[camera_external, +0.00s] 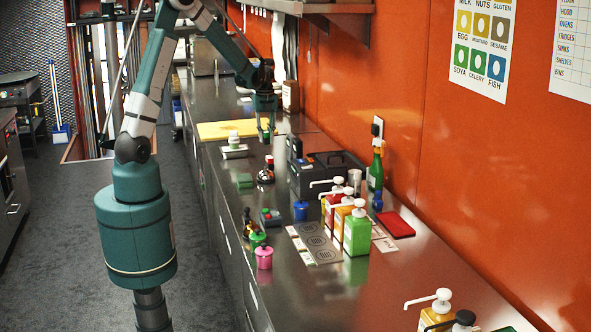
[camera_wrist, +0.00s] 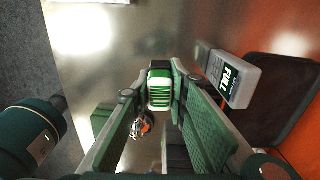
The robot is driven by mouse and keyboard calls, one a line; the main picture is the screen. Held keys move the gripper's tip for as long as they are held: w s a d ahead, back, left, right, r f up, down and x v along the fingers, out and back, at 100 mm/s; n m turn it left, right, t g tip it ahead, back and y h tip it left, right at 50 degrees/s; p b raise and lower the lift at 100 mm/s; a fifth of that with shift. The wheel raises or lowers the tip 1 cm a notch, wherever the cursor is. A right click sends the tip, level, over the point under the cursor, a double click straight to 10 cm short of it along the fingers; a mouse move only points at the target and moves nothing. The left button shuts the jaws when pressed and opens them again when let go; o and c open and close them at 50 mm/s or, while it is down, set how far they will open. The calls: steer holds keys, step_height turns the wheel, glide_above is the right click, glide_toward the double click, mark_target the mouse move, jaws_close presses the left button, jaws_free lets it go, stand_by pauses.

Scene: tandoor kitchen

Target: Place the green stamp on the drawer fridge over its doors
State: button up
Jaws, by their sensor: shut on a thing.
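In the wrist view my gripper (camera_wrist: 160,95) is shut on the green stamp (camera_wrist: 159,90), a small green block with a pale striped face, held between the fingertips.
A green block (camera_external: 245,181) and a shiny bell-like item (camera_external: 265,174) lie near the gripper. A yellow board (camera_external: 228,130) lies behind. Grey floor is clear at left.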

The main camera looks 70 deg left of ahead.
steer(key=shift+f, duration=3.1)
steer(key=shift+f, duration=0.15)
steer(key=shift+f, duration=1.7)
steer(key=shift+f+b, duration=0.2)
steer(key=shift+b, duration=0.15)
steer(key=o, duration=0.9)
steer(key=shift+r, duration=0.15)
steer(key=shift+r+p, duration=0.4)
steer(key=shift+r, duration=5.65)
